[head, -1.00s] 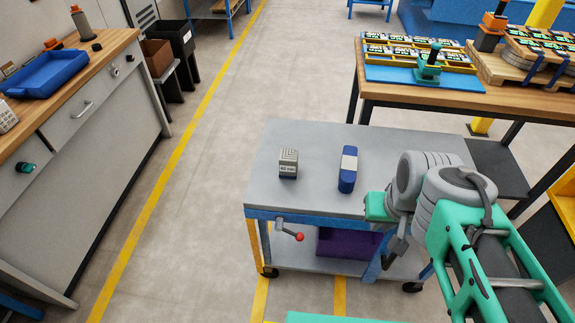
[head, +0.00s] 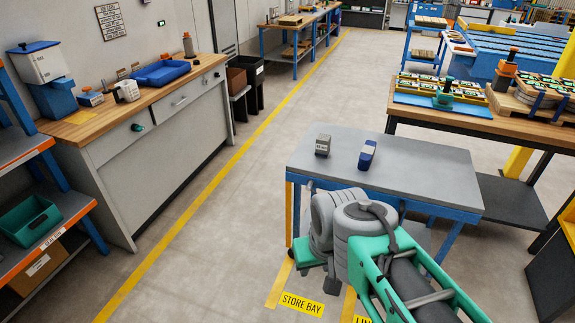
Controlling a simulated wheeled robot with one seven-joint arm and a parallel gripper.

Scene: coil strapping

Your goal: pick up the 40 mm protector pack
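The 40 mm protector pack (head: 323,145) is a small grey block with a pale label. It stands on the left part of the grey trolley top (head: 420,175); its print is too small to read now, but read 40 mm in the earlier frame. A blue item with a white band (head: 367,155) stands to its right, apart from it. My arm is folded in front of the trolley. What seems to be my gripper (head: 333,284) hangs low at the arm's end, well apart from the pack. Its fingers cannot be made out.
A wooden workbench with a blue tray (head: 162,74) stands at the left. A shelf with a green bin (head: 28,222) is at the lower left. A wooden table (head: 480,120) with a green-handled tool and loaded pallet stands behind the trolley at right. The floor aisle (head: 230,215) is clear.

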